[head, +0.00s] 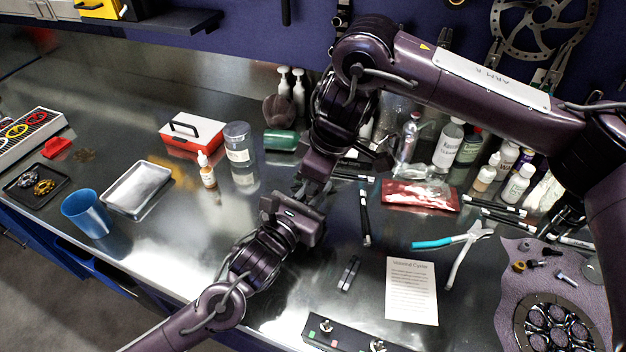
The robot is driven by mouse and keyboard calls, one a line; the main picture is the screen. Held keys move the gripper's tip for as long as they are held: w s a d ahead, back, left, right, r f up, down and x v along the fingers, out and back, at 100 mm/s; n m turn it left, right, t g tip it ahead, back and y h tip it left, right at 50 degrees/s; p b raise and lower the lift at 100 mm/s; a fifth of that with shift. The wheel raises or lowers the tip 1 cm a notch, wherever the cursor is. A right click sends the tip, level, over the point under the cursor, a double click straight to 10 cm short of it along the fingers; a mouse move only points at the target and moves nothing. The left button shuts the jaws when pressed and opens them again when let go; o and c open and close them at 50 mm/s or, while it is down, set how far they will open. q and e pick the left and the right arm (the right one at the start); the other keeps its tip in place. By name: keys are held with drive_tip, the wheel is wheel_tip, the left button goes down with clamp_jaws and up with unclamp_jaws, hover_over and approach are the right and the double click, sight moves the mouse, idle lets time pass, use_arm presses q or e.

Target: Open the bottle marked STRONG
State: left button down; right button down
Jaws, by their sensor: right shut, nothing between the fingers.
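Several bottles are in view, but I cannot make out the word STRONG on any label. A white bottle with a dark cap (448,143) stands at the back right, with a dark bottle with a green label (469,146) beside it. A small dropper bottle (207,172) stands left of centre, in front of a grey lidded jar (239,146). My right gripper (313,188) points down at mid-bench, shut and empty. My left gripper (304,203) is close to it, partly overlapping it in the picture; its fingers are hard to make out.
A metal tray (138,190), blue cup (88,213) and red-and-white box (193,135) are on the left. Pliers (458,246), a printed sheet (412,291) and a red packet (421,195) lie on the right.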

drive_tip(key=c, duration=2.1)
unclamp_jaws()
drive_tip(key=shift+c, duration=0.2)
drive_tip(key=o, duration=0.4)
drive_tip(key=shift+r, duration=0.1)
wheel_tip(320, 180, up, 4)
drive_tip(key=shift+f, duration=0.1)
drive_tip(key=shift+o, duration=1.2)
drive_tip(key=shift+d+r, duration=0.15)
drive_tip(key=shift+r, duration=0.45)
wheel_tip(320, 180, up, 6)
drive_tip(key=s+d+m, duration=0.1)
drive_tip(key=s+d, duration=0.1)
drive_tip(key=d, duration=0.1)
use_arm(q)
drive_tip(key=shift+s, duration=0.15)
use_arm(e)
drive_tip(key=shift+m+t, duration=0.3)
drive_tip(key=x, duration=1.2)
drive_tip(key=shift+a, duration=0.1)
